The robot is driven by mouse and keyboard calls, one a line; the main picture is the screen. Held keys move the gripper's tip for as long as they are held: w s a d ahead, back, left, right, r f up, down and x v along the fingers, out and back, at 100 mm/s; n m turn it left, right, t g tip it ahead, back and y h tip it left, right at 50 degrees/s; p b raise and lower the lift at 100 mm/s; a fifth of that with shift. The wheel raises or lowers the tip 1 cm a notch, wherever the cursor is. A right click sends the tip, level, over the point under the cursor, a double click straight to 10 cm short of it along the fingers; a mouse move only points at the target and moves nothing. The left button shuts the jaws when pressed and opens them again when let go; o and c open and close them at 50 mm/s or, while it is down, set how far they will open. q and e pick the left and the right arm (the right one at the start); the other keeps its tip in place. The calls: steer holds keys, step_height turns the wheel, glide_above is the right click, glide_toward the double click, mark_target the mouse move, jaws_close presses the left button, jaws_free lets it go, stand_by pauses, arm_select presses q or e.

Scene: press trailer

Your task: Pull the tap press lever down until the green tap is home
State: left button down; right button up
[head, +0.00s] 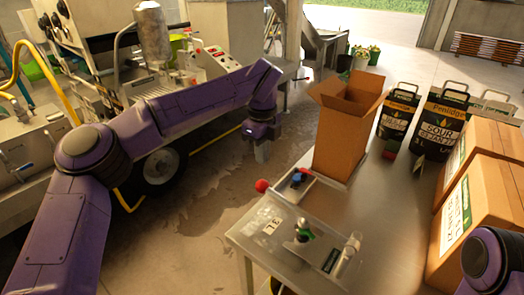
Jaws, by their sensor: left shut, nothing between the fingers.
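A red ball knob (262,185), which looks like the end of the press lever, sits at the near left edge of the steel table (385,225). A thin bar seems to run from it to the right. A small metal fitting with green on it (303,232) is on the table near its front corner; I cannot tell how far the green tap is seated. My left gripper (262,153) points down, shut and empty, over the floor beyond the table's left edge, above and apart from the red knob in the picture. My right gripper is out of view.
A small tray (297,186) with blue and dark parts and a clear cylinder (347,255) are on the table. An open cardboard box (346,130), black cartons (440,122) and closed boxes (490,215) crowd its back and right. A wheeled machine (150,80) stands left.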

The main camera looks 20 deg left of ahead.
mark_target(262, 181)
arm_select(q)
steer(key=shift+s+d+f, duration=0.1)
steer(key=shift+s+f, duration=0.15)
steer(key=shift+f, duration=0.2)
steer(key=shift+w+f+b, duration=0.15)
steer(key=shift+f+b, duration=0.65)
steer(key=shift+f, duration=0.15)
steer(key=shift+f+b, duration=0.35)
steer(key=shift+f, duration=0.2)
steer(key=shift+f+b, duration=1.45)
steer(key=shift+f, duration=1.05)
steer(key=shift+a+f+b, duration=0.2)
steer(key=shift+f+b, duration=0.9)
steer(key=shift+f, duration=0.1)
steer(key=shift+r, duration=0.1)
step_height(262, 181, up, 10)
steer(key=p, duration=0.6)
steer(key=shift+r+p, duration=0.1)
steer(key=shift+p, duration=0.3)
